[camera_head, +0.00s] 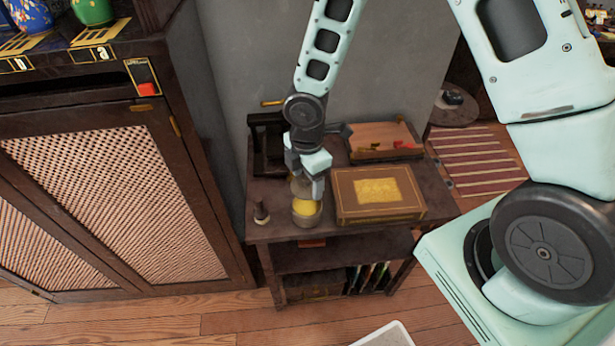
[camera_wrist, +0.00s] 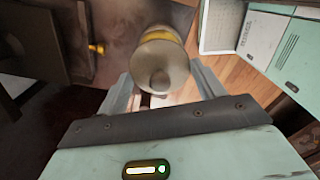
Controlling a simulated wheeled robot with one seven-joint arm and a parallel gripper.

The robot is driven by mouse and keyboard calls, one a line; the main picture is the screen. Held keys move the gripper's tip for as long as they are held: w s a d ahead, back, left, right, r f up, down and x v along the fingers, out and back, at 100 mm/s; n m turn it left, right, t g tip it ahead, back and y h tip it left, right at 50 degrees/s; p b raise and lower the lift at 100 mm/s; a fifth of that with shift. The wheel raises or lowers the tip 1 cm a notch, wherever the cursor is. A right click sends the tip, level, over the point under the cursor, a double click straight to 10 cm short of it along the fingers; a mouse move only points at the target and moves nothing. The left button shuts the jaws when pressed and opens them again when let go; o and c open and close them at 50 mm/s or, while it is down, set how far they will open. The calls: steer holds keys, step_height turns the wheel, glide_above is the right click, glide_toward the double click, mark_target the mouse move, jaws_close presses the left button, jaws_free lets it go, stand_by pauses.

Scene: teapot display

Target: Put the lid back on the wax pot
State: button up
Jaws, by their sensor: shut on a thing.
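The wax pot (camera_head: 307,219) stands near the front edge of a small dark table, with yellow wax showing in its open top. My gripper (camera_head: 318,190) is just above and behind the pot, pointing down. A pale round lid (camera_wrist: 165,65) with a knob shows between my fingers in the wrist view, and my gripper (camera_wrist: 163,92) is shut on it. A sliver of yellow shows past the lid's far edge. In the head view the lid (camera_head: 300,187) is partly hidden by my fingers. I cannot tell the exact gap between lid and pot.
On the small table (camera_head: 285,230), a gold-topped box (camera_head: 400,205) stands close right of the pot. A small dark stamp-like object (camera_head: 261,213) stands to its left. A black press (camera_head: 265,150) and a wooden tray (camera_head: 375,137) are behind. A cabinet (camera_head: 110,200) stands at left.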

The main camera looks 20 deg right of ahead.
steer(key=shift+f+b, duration=2.05)
steer(key=shift+f, duration=0.15)
steer(key=shift+f+b, duration=0.8)
steer(key=shift+f, duration=0.25)
steer(key=shift+f, duration=0.1)
stand_by(0.4)
steer(key=o, duration=1.2)
steer(key=shift+p, duration=0.3)
steer(key=shift+r+p, duration=3.2)
steer(key=shift+r, duration=0.35)
steer(key=shift+a, duration=0.1)
